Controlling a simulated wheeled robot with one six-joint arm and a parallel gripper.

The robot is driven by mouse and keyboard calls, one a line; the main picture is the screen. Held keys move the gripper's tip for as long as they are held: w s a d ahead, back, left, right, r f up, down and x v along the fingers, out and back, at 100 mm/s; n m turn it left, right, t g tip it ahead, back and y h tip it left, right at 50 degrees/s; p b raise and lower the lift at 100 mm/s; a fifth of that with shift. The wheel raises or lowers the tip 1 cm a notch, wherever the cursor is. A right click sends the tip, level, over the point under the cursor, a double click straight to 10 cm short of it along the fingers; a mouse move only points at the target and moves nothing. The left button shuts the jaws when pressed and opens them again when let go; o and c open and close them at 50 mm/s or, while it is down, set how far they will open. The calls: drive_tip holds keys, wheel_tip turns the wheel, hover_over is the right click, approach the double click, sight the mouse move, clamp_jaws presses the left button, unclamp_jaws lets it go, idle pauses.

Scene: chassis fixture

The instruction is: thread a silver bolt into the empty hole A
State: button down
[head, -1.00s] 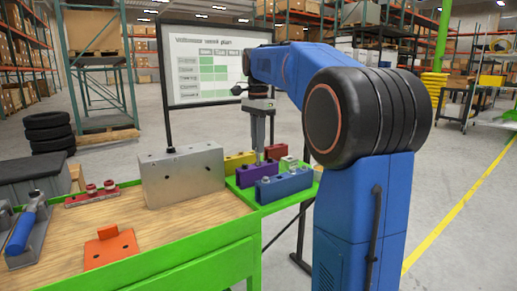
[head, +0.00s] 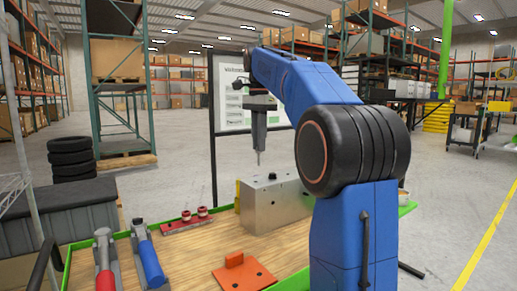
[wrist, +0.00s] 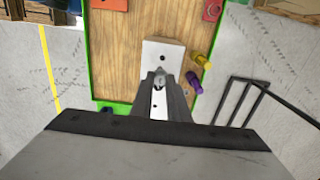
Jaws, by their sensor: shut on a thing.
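The grey metal chassis block (head: 272,212) stands on the wooden bench top. A dark hole (head: 272,176) shows in its top face; no letter on it is readable. In the wrist view the block (wrist: 152,46) lies under my gripper. My gripper (head: 259,148) is above the block's top, pointing down. It is shut on a small silver bolt (head: 258,160), whose end points down and seems clear of the block. In the wrist view my gripper (wrist: 160,76) hides part of the block and most of the bolt.
An orange bracket (head: 240,275), a red rail with knobs (head: 187,222) and red- and blue-handled tools (head: 150,262) lie on the bench. Purple (wrist: 193,85) and yellow (wrist: 201,60) bins stand beside the block in the wrist view. A whiteboard (head: 230,100) stands behind.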

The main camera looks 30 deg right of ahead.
sight(256, 151)
drive_tip(key=shift+w+a+r, duration=0.1)
drive_tip(key=shift+w+a, duration=0.05)
drive_tip(key=shift+a, duration=0.4)
drive_tip(key=shift+f, duration=2.35)
drive_tip(key=shift+f, duration=0.15)
drive_tip(key=shift+f, duration=0.55)
drive_tip(key=shift+f, duration=0.35)
drive_tip(key=shift+f, duration=0.35)
drive_tip(key=shift+f, duration=0.15)
drive_tip(key=shift+f, duration=0.55)
